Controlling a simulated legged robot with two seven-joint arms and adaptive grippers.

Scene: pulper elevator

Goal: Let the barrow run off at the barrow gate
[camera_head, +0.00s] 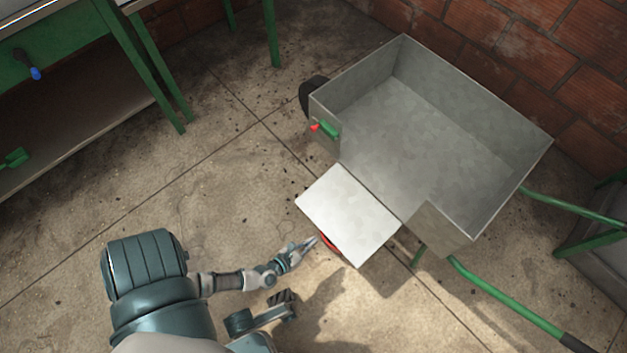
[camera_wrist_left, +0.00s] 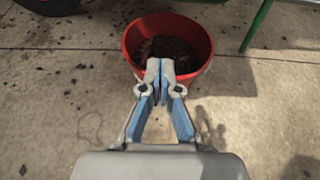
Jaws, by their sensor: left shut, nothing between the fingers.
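The grey sheet-metal barrow (camera_head: 400,120) stands at the right in the head view, and its tray looks empty. Its gate (camera_head: 348,213) is folded out from a gap in the near side wall as a pale flap. A green latch handle with a red tip (camera_head: 327,129) sits on the wall left of the gap. A red bucket (camera_head: 328,242) shows partly under the flap; the wrist view shows dark lumps in the bucket (camera_wrist_left: 205,48). My left gripper (camera_head: 312,240) is shut and empty, just left of the flap; its closed tips (camera_wrist_left: 160,66) show before the bucket. My right gripper is not seen.
Green barrow handles (camera_head: 510,300) reach to the lower right. A brick wall (camera_head: 500,50) stands close behind the barrow. A green bench (camera_head: 70,100) with a blue-ended knob (camera_head: 34,73) stands at upper left. The concrete floor between is clear, with scattered dark bits.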

